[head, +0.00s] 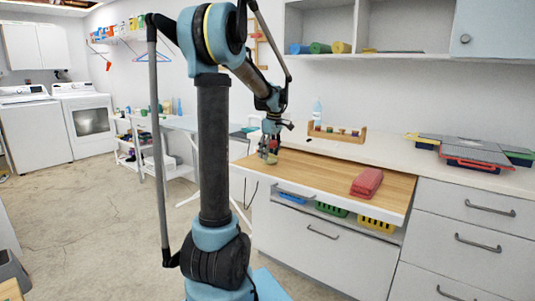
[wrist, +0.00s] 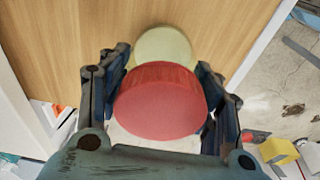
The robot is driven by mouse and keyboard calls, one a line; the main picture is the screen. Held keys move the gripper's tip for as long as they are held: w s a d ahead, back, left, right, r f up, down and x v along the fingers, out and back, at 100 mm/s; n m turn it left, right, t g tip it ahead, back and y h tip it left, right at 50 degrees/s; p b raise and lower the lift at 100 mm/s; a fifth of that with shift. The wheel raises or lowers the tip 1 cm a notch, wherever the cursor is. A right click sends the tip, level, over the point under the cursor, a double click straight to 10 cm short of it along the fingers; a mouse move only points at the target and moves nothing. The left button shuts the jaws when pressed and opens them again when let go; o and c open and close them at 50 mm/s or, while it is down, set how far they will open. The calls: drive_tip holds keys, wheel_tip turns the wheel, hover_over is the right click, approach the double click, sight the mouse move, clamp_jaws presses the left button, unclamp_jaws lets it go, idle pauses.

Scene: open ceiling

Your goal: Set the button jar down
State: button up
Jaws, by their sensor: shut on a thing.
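The button jar, seen as a round red lid (wrist: 160,102), sits between the two fingers of my gripper (wrist: 162,98) in the wrist view. A finger presses in on each side of it. A pale yellow round thing (wrist: 164,46) shows just beyond the red lid; I cannot tell whether it is part of the jar. In the head view my gripper (head: 269,153) is low at the left end of the wooden board (head: 320,178). The jar is small and mostly hidden there, and I cannot tell whether it touches the board.
A red folded item (head: 367,182) lies on the right part of the board. A wooden rack (head: 337,133) with small jars and a bottle (head: 317,112) stand behind. Coloured flat cases (head: 472,152) lie on the counter at right. The board's middle is clear.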

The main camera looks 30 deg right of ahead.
drive_tip(key=o, duration=1.2)
drive_tip(key=r, duration=0.4)
drive_tip(key=s+r, duration=0.1)
drive_tip(key=r, duration=0.7)
drive_tip(key=shift+s+d, duration=0.3)
drive_tip(key=shift+s, duration=0.05)
drive_tip(key=s+a+f+m, duration=0.1)
drive_tip(key=s+a+f, duration=0.1)
drive_tip(key=a, duration=0.6)
drive_tip(key=s+a+f, duration=0.2)
drive_tip(key=a+f, duration=0.1)
drive_tip(key=a, duration=0.6)
drive_tip(key=s+a+f+m, duration=0.1)
drive_tip(key=s+a+f, duration=0.1)
drive_tip(key=a, duration=0.6)
drive_tip(key=s+a+f, duration=0.5)
drive_tip(key=f, duration=0.1)
drive_tip(key=s+a+f+m, duration=0.1)
drive_tip(key=s+a+f, duration=0.4)
drive_tip(key=f, duration=0.1)
drive_tip(key=s+a+f+m, duration=0.1)
drive_tip(key=s+a+f, duration=0.4)
drive_tip(key=s+f, duration=0.1)
drive_tip(key=shift+a+f+t+h, duration=0.15)
drive_tip(key=shift+f+t+h, duration=0.15)
drive_tip(key=shift+f+h, duration=0.15)
